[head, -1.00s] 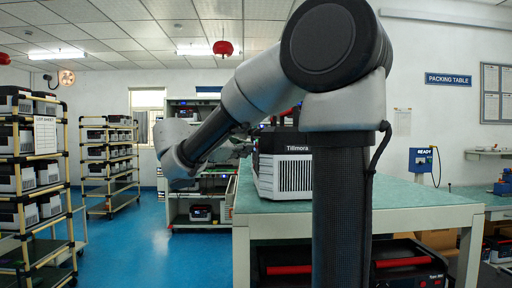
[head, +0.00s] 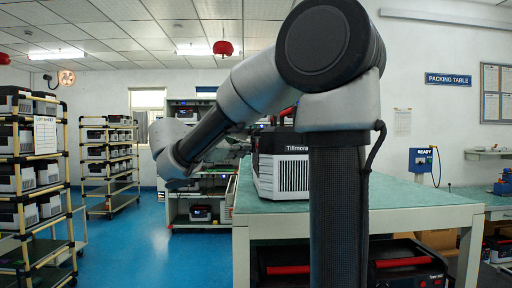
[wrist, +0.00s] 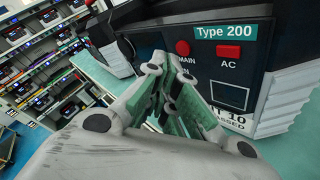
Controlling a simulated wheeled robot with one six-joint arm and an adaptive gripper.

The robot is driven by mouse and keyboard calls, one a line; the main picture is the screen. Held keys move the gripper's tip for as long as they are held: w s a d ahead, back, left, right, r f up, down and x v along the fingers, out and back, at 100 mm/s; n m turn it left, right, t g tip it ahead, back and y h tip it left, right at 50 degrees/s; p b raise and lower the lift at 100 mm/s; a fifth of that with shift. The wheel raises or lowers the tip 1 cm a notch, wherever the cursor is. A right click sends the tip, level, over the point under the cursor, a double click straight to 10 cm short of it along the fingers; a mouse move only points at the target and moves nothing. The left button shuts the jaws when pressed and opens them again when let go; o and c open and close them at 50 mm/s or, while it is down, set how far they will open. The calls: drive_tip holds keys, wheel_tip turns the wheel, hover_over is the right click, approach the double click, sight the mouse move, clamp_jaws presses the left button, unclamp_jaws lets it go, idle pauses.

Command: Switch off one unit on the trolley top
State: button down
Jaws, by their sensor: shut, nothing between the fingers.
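In the wrist view a unit with a dark front panel (wrist: 205,68) carries a "Type 200" label (wrist: 227,31). Below the label are a round red button marked MAIN (wrist: 182,48) and a wider red switch marked AC (wrist: 228,51), with a small dark screen (wrist: 230,95) under them. My gripper (wrist: 172,62) is shut and empty, its fingertips in front of the panel just below and left of the MAIN button. I cannot tell whether they touch it. In the head view a unit marked Tillmora (head: 283,175) stands on the green top (head: 400,192), partly behind my arm.
A rack with several units (head: 35,170) stands at the left, another (head: 108,160) behind it. Shelving (head: 195,210) with units is at the back. More units with red handles (head: 405,262) sit under the green top. Blue floor (head: 140,250) is clear between.

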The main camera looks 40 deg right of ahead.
drive_tip(key=shift+a, duration=0.1)
drive_tip(key=shift+w+a, duration=0.55)
drive_tip(key=shift+a, duration=0.3)
drive_tip(key=shift+w+a, duration=0.5)
drive_tip(key=shift+a, duration=0.3)
drive_tip(key=shift+w+a, duration=0.55)
drive_tip(key=shift+a, duration=0.3)
drive_tip(key=w+a, duration=0.4)
drive_tip(key=a, duration=0.2)
drive_tip(key=shift+a, duration=0.35)
drive_tip(key=shift+w+a, duration=0.1)
